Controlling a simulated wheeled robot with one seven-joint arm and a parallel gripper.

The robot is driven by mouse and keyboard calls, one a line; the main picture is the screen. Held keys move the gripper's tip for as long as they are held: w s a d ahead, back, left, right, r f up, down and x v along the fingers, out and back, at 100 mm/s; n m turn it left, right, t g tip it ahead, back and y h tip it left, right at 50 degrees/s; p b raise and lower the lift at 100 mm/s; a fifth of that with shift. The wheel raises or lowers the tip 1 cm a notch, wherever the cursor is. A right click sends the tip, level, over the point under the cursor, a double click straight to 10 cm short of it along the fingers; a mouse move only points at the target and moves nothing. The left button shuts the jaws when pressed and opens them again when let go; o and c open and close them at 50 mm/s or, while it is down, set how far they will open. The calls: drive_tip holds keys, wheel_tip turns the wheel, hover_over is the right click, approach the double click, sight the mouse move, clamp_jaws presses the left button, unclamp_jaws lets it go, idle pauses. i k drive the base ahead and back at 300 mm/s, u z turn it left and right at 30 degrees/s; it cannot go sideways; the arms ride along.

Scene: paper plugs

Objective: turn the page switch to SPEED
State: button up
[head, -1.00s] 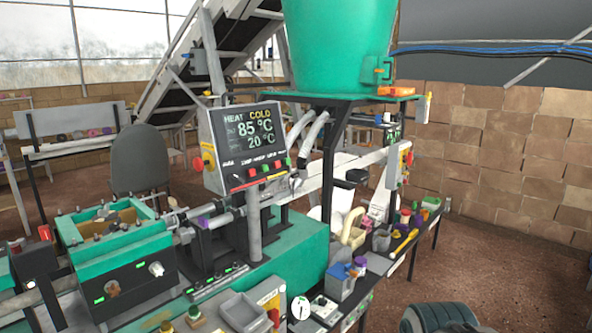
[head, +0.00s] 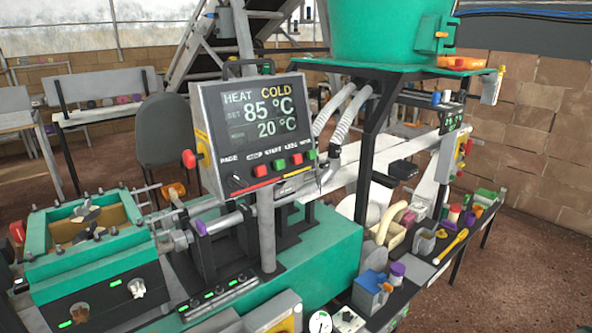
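The control panel (head: 212,112) is a grey box on a post above the green machine. Its screen (head: 262,115) reads HEAT COLD, 85 °C set and 20 °C. The page switch (head: 237,181) is a small black knob at the lower left of the panel, under the label PAGE. A light mark shows on the knob, but its pointing direction is too small to tell. The word SPEED is not on the screen. My gripper is not in view.
Red and green buttons (head: 279,164) sit right of the switch. A red stop button (head: 189,159) sticks out from the panel's left side. Grey hoses (head: 347,125) hang close to its right. A green hopper (head: 390,35) stands behind. Tools and containers crowd the right bench (head: 424,271).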

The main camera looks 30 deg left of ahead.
sight(235, 179)
drive_tip(key=u, duration=0.5)
drive_tip(key=i, duration=0.9)
drive_tip(key=u, duration=0.7)
